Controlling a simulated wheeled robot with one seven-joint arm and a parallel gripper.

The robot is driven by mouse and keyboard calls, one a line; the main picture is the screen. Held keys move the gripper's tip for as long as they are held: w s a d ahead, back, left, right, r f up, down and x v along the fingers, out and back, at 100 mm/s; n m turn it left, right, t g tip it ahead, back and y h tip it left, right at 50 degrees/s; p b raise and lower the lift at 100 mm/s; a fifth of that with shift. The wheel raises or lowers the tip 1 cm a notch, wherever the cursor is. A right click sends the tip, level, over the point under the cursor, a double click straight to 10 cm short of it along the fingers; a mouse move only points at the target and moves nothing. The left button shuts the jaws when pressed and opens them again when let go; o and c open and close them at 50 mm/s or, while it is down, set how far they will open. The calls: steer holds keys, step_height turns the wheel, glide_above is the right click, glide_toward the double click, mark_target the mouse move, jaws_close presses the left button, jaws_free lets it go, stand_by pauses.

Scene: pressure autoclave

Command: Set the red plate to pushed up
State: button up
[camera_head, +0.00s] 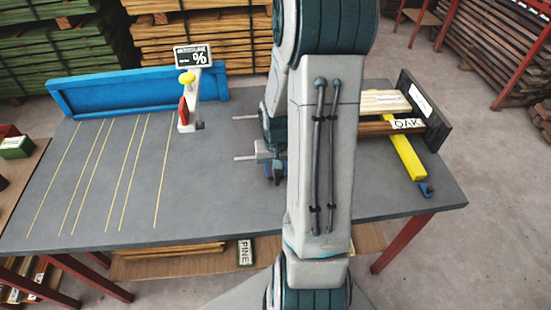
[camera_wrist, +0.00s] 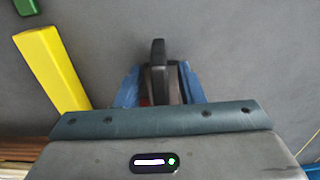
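The red plate (camera_head: 183,113) is a small, narrow piece on the left side of a light grey upright device (camera_head: 192,109) with a yellow knob (camera_head: 187,77). The device stands on the grey table in the head view, near the blue fence. My gripper (camera_head: 246,138) lies to the right of the device, largely hidden behind my arm. The red plate cannot be made out in the wrist view.
A blue fence (camera_head: 75,95) runs along the table's (camera_head: 215,215) far left edge. Timber pieces (camera_head: 385,102) and a yellow bar (camera_head: 405,155) lie to the right; the bar also shows in the wrist view (camera_wrist: 50,68). The table's front left is clear.

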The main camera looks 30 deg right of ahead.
step_height(320, 180, up, 14)
steer(key=shift+f, duration=0.2)
stand_by(0.7)
